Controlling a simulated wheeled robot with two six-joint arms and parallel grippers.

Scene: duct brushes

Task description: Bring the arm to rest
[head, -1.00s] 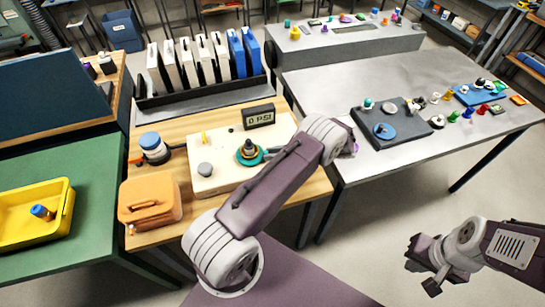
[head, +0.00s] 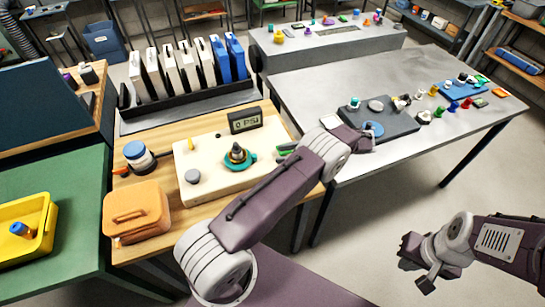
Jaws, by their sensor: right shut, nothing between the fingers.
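My left arm reaches from the bottom middle up to the right. Its gripper (head: 366,138) is over the near left edge of the grey metal table (head: 318,98), by the dark board (head: 398,128). The arm's own links hide much of it, and I cannot tell whether its jaws are open. My right gripper (head: 418,268) hangs over the bare floor at the lower right, shut and empty, clear of the tables.
The wooden bench holds a cream board (head: 212,150) with a teal-based fitting (head: 238,157), a pressure display (head: 245,120) and an orange case (head: 137,208). A yellow tray (head: 45,240) sits on the green table (head: 75,180). Small coloured parts lie on the metal table.

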